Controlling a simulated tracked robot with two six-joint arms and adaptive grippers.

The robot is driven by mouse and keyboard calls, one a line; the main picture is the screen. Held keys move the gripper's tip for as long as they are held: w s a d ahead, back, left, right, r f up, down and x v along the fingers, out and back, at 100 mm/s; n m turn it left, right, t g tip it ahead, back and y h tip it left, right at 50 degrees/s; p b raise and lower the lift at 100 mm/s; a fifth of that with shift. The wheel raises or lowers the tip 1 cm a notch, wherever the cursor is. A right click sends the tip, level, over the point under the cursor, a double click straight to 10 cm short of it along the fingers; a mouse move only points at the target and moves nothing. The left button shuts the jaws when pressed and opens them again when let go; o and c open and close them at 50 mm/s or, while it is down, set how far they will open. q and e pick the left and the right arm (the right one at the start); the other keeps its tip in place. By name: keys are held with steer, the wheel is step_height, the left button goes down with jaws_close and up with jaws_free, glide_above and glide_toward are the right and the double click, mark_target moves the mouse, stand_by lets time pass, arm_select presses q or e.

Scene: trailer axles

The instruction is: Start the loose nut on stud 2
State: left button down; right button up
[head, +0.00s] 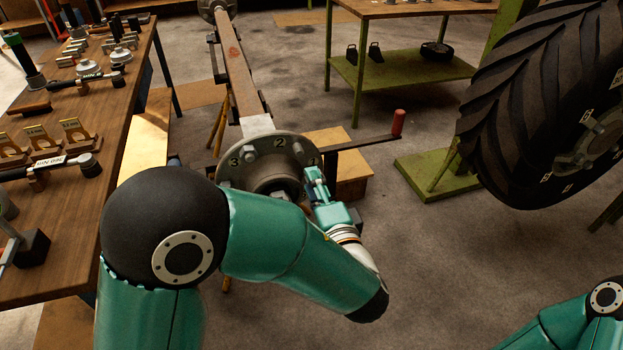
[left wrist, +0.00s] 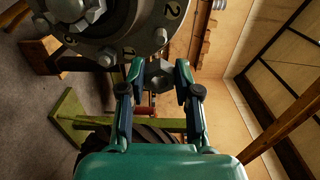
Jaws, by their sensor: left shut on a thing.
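The hub flange (head: 233,177) faces me at the near end of the axle beam, with numbers 3, 2 and part of another showing. The number 2 (head: 279,142) is near its top; in the left wrist view the 2 (left wrist: 174,10) is at the top of the flange (left wrist: 118,32), with a stud end (left wrist: 160,37) close by. My left gripper (left wrist: 158,76) is shut on a hex nut (left wrist: 158,70), held between its fingertips just off the flange's rim. In the head view my left gripper (head: 316,184) is at the flange's right side. My right gripper is out of view.
A wooden bench (head: 130,60) with tools runs along the left. A bar with a red handle (head: 398,122) sticks out right of the hub. A large tyre (head: 530,100) stands at the right by a green stand (head: 437,177). A green-shelved table (head: 400,75) is behind.

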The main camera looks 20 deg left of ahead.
arm_select(q)
steer(key=shift+a, duration=0.25)
steer(key=shift+b+x, duration=1.3)
steer(key=shift+x, duration=1.55)
steer(key=shift+s+a, duration=0.15)
steer(key=shift+b, duration=0.45)
